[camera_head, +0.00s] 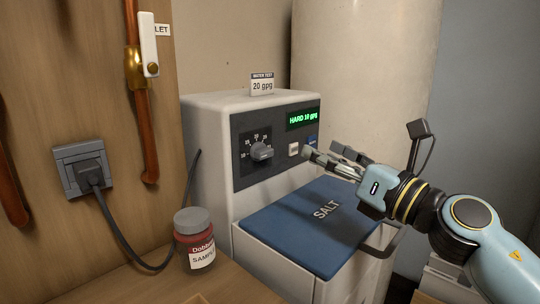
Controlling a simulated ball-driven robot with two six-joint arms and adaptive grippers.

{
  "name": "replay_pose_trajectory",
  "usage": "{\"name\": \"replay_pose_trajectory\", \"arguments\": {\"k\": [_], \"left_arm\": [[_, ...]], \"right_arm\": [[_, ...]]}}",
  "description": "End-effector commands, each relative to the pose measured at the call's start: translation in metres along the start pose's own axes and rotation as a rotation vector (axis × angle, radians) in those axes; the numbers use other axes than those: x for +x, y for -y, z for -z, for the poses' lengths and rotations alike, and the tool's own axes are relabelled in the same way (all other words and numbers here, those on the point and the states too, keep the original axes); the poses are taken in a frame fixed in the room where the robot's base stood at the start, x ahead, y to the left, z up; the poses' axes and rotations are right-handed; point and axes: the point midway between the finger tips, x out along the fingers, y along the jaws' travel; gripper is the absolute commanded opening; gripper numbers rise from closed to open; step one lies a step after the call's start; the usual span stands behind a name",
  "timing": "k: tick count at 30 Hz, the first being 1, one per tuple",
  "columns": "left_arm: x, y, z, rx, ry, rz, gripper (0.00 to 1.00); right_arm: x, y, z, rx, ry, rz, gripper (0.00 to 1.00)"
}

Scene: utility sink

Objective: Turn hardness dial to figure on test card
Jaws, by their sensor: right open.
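The green display (303,118) seems to read "HARD 10 gpg", though the digits are small. The test card (262,85) stands on top of the softener and reads "20 gpg". My right gripper (322,156) is open and empty, right of the dial and apart from it, near the pale button (294,149). My left gripper is not in view.
The blue salt lid (300,235) lies below my right gripper. A red sample jar (194,240) stands on the wooden surface at the lower left. A grey plug and socket (84,170) with a cable and copper pipes (144,125) are at the left. A pale tank (365,65) stands behind.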

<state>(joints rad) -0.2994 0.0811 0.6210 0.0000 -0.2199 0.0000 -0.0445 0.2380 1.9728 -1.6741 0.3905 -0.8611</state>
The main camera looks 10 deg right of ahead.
Motion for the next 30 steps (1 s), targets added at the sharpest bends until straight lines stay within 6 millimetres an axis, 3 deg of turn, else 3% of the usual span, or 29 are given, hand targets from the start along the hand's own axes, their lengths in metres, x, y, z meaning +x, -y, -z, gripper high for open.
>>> {"name": "replay_pose_trajectory", "arguments": {"k": [3, 7, 11, 21, 30], "left_arm": [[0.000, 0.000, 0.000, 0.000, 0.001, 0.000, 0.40], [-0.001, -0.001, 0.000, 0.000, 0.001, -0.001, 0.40], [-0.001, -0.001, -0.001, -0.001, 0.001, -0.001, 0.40], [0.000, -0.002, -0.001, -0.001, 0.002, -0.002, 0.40], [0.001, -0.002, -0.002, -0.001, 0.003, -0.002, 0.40]], "right_arm": [[0.007, -0.004, 0.019, -0.174, -0.112, -0.064, 0.61], [0.012, -0.005, 0.030, -0.255, -0.168, -0.093, 0.61], [0.028, -0.006, 0.034, -0.262, -0.174, -0.096, 0.61], [0.092, -0.011, 0.046, -0.258, -0.173, -0.097, 0.61], [0.115, -0.013, 0.051, -0.259, -0.174, -0.096, 0.61]]}}
